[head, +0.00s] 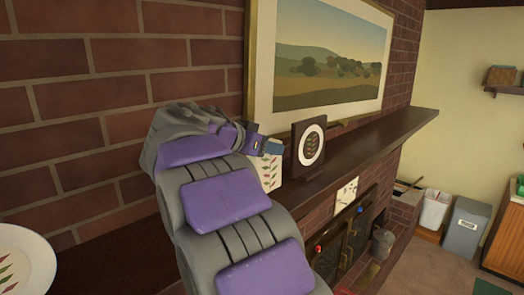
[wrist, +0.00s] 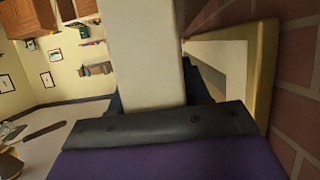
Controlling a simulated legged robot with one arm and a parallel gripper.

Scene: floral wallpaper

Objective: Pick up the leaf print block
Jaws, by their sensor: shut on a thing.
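The leaf print block (head: 269,173) is white with small red and green leaf marks. In the head view it hangs at the end of my arm, just above the mantel shelf. My gripper (head: 264,148) is shut on its upper part; the arm hides part of the grip. In the wrist view the block is a plain cream slab (wrist: 145,50) in the middle, held at the dark gripper edge (wrist: 155,122). Its printed face does not show there.
A dark block with a round leaf print (head: 308,147) stands on the mantel (head: 375,137) close to the right. A framed landscape (head: 325,55) leans behind on the brick wall. A white leaf plate (head: 25,262) is at lower left. The fireplace and bins (head: 465,228) are lower right.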

